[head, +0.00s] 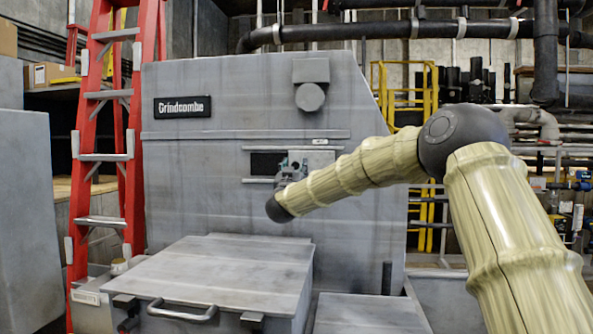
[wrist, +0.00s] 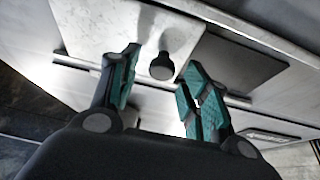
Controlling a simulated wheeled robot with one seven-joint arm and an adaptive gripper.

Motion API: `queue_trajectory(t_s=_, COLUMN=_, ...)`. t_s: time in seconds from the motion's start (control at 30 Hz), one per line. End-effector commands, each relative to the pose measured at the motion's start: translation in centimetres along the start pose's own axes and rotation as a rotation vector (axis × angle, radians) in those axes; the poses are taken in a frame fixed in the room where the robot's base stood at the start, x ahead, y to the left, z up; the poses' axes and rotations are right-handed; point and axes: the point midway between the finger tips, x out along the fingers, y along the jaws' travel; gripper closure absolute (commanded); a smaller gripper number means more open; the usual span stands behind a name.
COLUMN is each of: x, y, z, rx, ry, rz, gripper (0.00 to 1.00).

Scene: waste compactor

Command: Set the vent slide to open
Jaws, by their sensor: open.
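The vent slide (head: 319,160) is a light grey plate on the front of the grey machine, beside a dark opening (head: 262,164) on its left. In the wrist view the slide (wrist: 105,28) is at the upper left, with a dark round knob (wrist: 162,66) near its edge and the dark opening (wrist: 232,62) on the right. My gripper (head: 287,168) is at the slide and hides the knob in the head view. In the wrist view my gripper (wrist: 158,74) is open, its teal fingers on either side of the knob with gaps visible.
The machine's panel (head: 215,180) stands behind my gripper. A grey hatch with a bar handle (head: 182,312) juts out below. A red ladder (head: 104,150) leans at the left, and a yellow frame (head: 408,100) stands behind at the right.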

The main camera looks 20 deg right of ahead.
Motion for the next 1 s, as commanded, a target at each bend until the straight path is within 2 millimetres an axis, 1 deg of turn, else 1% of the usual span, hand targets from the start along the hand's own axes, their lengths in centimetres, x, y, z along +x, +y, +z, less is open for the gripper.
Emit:
queue_trajectory(t_s=0.17, x=-1.8, y=0.2, z=0.0, rx=-0.001, ry=-0.001, rz=0.001, gripper=0.53)
queue_trajectory(t_s=0.4, x=-6.3, y=0.3, z=0.2, rx=-0.002, ry=-0.002, rz=0.001, gripper=0.53)
queue_trajectory(t_s=0.6, x=-9.4, y=0.5, z=0.4, rx=-0.001, ry=-0.004, rz=0.003, gripper=0.53)
queue_trajectory(t_s=0.7, x=-10.5, y=0.5, z=0.4, rx=0.000, ry=-0.005, rz=0.003, gripper=0.53)
queue_trajectory(t_s=0.8, x=-11.1, y=0.6, z=0.4, rx=0.000, ry=-0.003, rz=0.004, gripper=0.53)
queue_trajectory(t_s=1.0, x=-11.5, y=0.6, z=0.4, rx=0.000, ry=-0.004, rz=0.004, gripper=0.53)
